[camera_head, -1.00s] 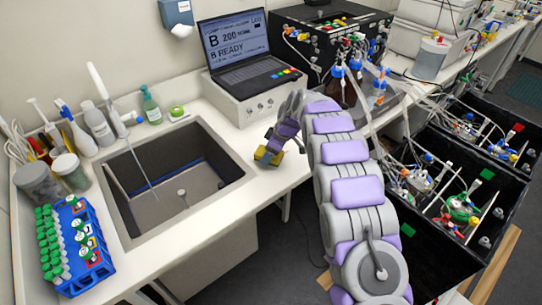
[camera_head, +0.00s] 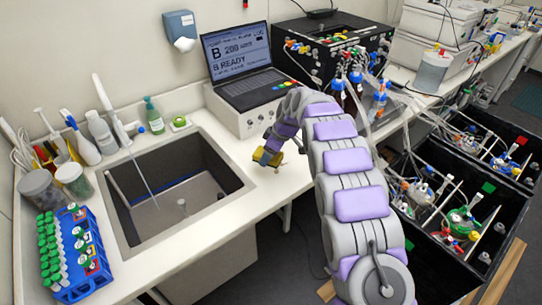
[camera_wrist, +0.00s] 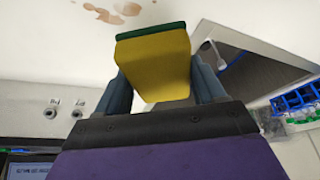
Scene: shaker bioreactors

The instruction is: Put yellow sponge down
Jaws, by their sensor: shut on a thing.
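The yellow sponge (camera_wrist: 155,62) has a green layer along its far edge in the wrist view. My gripper (camera_wrist: 158,88) is shut on it, with a dark finger on each side. In the head view the sponge (camera_head: 266,157) is at the end of my gripper (camera_head: 270,150), over the white counter (camera_head: 262,192) between the sink and the laptop stand. I cannot tell whether the sponge touches the counter. Brownish stains (camera_wrist: 118,12) show on the white surface beyond the sponge in the wrist view.
The sink (camera_head: 185,210) is left of my gripper. A laptop (camera_head: 245,65) stands on a white box (camera_head: 250,118) behind it. A blue rack (camera_head: 95,265) of green-capped tubes is at the front left. Black bioreactor bins (camera_head: 450,240) stand on the right.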

